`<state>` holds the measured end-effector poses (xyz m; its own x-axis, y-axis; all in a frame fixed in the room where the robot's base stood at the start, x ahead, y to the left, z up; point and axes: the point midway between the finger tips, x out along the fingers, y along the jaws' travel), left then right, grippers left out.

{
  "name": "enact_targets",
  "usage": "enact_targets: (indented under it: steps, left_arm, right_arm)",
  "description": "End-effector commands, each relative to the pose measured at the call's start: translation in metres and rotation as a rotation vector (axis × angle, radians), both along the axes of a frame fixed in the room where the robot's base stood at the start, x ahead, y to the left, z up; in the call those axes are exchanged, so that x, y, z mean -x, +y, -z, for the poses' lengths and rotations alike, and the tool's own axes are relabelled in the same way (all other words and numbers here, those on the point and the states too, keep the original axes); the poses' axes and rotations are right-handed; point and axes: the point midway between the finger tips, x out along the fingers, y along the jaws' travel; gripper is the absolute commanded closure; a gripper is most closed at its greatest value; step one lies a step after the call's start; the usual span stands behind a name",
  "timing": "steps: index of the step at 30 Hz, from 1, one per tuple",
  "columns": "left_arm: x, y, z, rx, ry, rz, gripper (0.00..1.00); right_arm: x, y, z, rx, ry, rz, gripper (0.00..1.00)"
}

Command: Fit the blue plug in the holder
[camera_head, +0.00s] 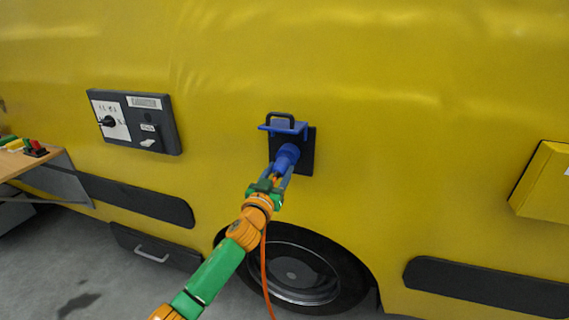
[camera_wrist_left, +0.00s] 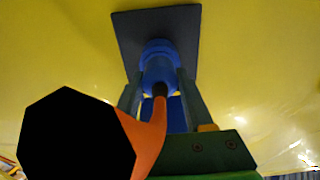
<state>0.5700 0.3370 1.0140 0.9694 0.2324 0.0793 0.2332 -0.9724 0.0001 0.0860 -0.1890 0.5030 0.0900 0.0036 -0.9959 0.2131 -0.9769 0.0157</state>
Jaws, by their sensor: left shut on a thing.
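The blue plug (camera_head: 287,156) is between the fingers of my left gripper (camera_head: 279,173), which is shut on it. The holder (camera_head: 307,158) is a dark square plate on the yellow vehicle side, with a blue flap (camera_head: 270,128) raised at its top. The plug's front end is at the plate, under the flap. In the left wrist view the plug (camera_wrist_left: 159,66) points at the plate (camera_wrist_left: 127,33). The socket opening is hidden, so I cannot tell how deep the plug sits. My right gripper is out of view.
An orange cable (camera_head: 263,262) hangs from the plug past the wheel (camera_head: 290,276). A switch panel (camera_head: 135,121) is on the left, and a yellow box (camera_head: 546,181) sticks out on the right. A table (camera_head: 32,159) stands at the far left.

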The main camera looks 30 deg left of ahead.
Motion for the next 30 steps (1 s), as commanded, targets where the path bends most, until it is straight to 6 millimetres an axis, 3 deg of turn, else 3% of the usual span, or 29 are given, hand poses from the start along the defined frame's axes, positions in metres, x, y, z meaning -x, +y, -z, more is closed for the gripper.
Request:
enact_targets:
  steps: [21, 30]
  left_arm:
    - [0.039, -0.01, 0.003, 0.001, 0.003, 0.0, 1.0]
    - [0.041, -0.01, 0.003, -0.001, 0.001, 0.0, 1.0]
  right_arm:
    - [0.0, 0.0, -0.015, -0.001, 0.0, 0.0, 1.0]
    - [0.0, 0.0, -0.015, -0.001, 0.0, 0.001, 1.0]
